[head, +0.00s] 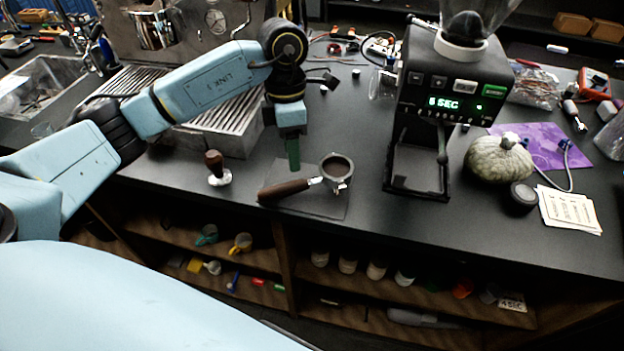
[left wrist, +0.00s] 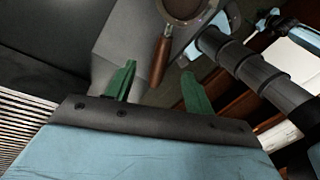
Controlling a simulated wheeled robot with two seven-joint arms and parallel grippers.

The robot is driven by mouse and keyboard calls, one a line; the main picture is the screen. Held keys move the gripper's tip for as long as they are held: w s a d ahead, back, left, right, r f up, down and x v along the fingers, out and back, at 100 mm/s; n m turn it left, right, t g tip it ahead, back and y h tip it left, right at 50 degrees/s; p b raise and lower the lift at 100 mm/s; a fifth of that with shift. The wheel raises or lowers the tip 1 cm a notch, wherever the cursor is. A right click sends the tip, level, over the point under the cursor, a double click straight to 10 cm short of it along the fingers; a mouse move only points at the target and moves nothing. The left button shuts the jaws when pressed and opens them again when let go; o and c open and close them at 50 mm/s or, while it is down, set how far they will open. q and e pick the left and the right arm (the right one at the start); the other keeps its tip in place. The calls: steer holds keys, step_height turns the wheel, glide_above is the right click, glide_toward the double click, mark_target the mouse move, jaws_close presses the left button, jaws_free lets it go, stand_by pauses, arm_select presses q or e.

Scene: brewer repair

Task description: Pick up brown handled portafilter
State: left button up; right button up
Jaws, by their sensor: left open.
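The portafilter has a brown wooden handle (head: 286,190) and a metal basket (head: 337,168) filled with dark grounds. It lies on a dark square mat (head: 322,204) near the counter's front edge. My left gripper (head: 292,165) is above the counter, just behind and above the handle in the head view. In the left wrist view the green fingers of my left gripper (left wrist: 156,84) are apart, and the brown handle (left wrist: 160,62) shows ahead between them, with the basket (left wrist: 184,8) at the top edge. Nothing is held. My right gripper is not in view.
A tamper (head: 215,167) with a brown knob stands left of the mat. A coffee grinder (head: 450,85) stands to the right, with a pale gourd (head: 498,158) beyond it. The espresso machine's drip tray (head: 215,115) is behind left. Shelves with several cups lie below the counter.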

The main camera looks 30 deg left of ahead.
mark_target(294, 181)
arm_select(q)
steer(key=f, duration=0.2)
steer(key=shift+s+d+f, duration=0.2)
steer(key=shift+f, duration=0.2)
steer(key=f, duration=0.2)
steer(key=s+f, duration=0.1)
steer(key=f, duration=0.1)
steer(key=shift+s+d+p, duration=0.1)
steer(key=shift+d+p, duration=0.2)
steer(key=shift+p, duration=0.05)
steer(key=shift+f, duration=0.5)
jaws_close()
